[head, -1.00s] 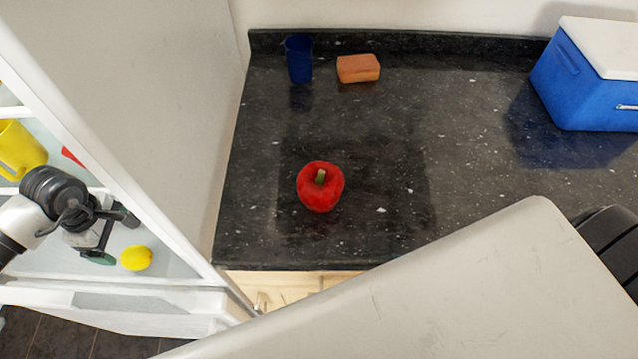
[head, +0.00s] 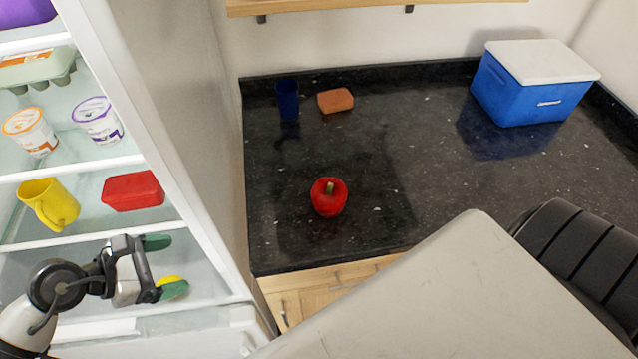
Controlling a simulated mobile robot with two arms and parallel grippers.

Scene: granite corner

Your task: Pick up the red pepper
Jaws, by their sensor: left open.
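The red pepper (head: 328,198) stands on the dark granite counter (head: 420,150), left of the counter's middle, with its green stem up. My left gripper (head: 166,265) is at the lower left, in front of the open fridge's lowest visible shelf. Its two green-padded fingers are apart, with nothing seen held between them. A yellow lemon (head: 170,281) shows partly behind the lower finger. The gripper is well to the left of the pepper, with the fridge's side wall between them. My right gripper is not in view.
A blue cup (head: 287,99) and an orange-brown sponge (head: 335,101) are at the counter's back. A blue cooler with a white lid (head: 530,88) stands at the back right. The fridge holds a yellow mug (head: 50,204), a red container (head: 133,191) and tubs. Counter around the pepper is clear.

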